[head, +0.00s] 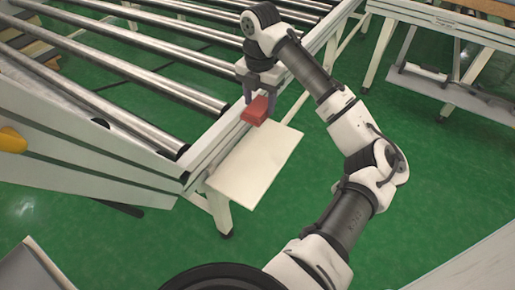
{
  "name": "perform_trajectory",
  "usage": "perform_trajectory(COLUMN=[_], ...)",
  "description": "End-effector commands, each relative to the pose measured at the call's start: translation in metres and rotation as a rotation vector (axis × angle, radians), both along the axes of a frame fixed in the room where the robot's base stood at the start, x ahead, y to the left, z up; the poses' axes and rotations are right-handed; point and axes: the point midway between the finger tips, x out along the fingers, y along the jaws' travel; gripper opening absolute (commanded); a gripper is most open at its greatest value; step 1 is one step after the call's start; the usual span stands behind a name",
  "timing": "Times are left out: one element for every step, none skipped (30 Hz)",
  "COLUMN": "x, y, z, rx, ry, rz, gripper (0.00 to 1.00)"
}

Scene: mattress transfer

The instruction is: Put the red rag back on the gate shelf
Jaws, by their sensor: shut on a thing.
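The red rag (256,110) shows as a small folded red block in the head view. My gripper (258,97) points down and is shut on the rag. The rag is over the far end of a pale flat shelf (250,168) fixed to the side of the roller conveyor. I cannot tell whether the rag touches the shelf or hangs just above it. The visible top of the shelf is otherwise bare.
The roller conveyor (140,77) with its metal rails fills the left and back. A grey angled panel (85,140) stands at the left. Another frame with a lower shelf (450,92) is at the back right. Green floor (440,190) lies open on the right.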

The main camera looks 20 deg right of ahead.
Motion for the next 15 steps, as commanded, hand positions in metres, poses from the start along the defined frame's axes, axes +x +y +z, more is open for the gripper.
perform_trajectory(x=[-0.001,-0.001,-0.001,-0.001,-0.001,-0.001,-0.001,-0.001,-0.001,-0.001,-0.001,0.000,0.000,-0.001,0.000], y=[0.001,0.001,0.002,0.002,0.001,0.002,0.002,0.002,0.002,0.002,0.002,0.002,0.001,0.002,0.001], z=[-0.015,-0.023,-0.035,-0.042,-0.051,-0.061,-0.069,-0.077,-0.088,-0.095,-0.102,-0.111,-0.117,-0.122,-0.128], rx=[0.005,0.008,0.008,0.008,0.008,0.008,0.008,0.007,0.007,0.007,0.007,0.006,0.006,0.005,0.004], ry=[0.003,0.003,0.004,0.003,0.003,0.003,0.003,0.003,0.003,0.003,0.003,0.002,0.002,0.002,0.001], rz=[0.001,0.000,0.001,0.000,-0.001,-0.001,-0.001,-0.001,-0.002,-0.002,-0.001,-0.002,-0.002,-0.002,-0.002], gripper=[0.33,0.33,0.33,0.33,0.33,0.33,0.33,0.33,0.33,0.33,0.33,0.33,0.33,0.33,0.33])
